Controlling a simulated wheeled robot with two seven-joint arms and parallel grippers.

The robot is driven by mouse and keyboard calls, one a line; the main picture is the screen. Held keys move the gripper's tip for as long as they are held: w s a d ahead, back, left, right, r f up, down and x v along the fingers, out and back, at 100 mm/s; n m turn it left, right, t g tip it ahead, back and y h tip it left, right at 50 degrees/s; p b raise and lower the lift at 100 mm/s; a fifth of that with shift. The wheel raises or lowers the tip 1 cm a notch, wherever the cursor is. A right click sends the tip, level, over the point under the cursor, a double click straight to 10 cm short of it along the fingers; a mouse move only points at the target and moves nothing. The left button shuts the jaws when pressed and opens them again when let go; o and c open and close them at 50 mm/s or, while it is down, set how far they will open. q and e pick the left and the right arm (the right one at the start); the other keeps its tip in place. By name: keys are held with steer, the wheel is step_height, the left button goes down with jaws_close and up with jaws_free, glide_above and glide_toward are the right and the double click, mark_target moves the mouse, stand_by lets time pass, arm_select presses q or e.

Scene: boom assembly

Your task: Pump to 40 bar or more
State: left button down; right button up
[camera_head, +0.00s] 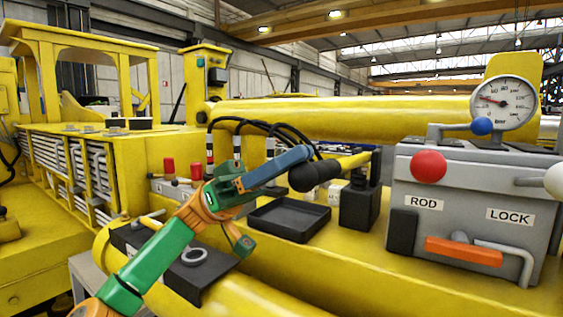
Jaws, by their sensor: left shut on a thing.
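The hand pump (359,208) is a black block on the yellow boom. Its yellow lever (353,161) slants down to the left and ends in a black grip (314,175). My left gripper (305,158), with blue fingers, is shut on the black grip. The fingers partly hide the grip's contact area. The round white pressure gauge (503,103) stands on the grey control box (460,190). Its red needle points left and slightly up; the exact value is too small to read. My right gripper is not in view.
The box carries a red knob (428,167), a blue knob (482,126), an orange handle (463,251) and ROD and LOCK labels. A black tray (289,219) lies left of the pump. Black hoses (268,127) arch behind my gripper. A ring (194,255) lies on a dark plate.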

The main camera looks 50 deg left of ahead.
arm_select(q)
steer(key=s+d+r+b, duration=0.3)
steer(key=s+d+r, duration=0.1)
steer(key=s+d, duration=0.2)
steer(key=shift+s+d, duration=0.25)
steer(key=shift+s, duration=0.2)
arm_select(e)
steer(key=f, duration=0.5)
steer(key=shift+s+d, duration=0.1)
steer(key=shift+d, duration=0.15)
arm_select(q)
steer(key=shift+d, duration=0.15)
stand_by(0.8)
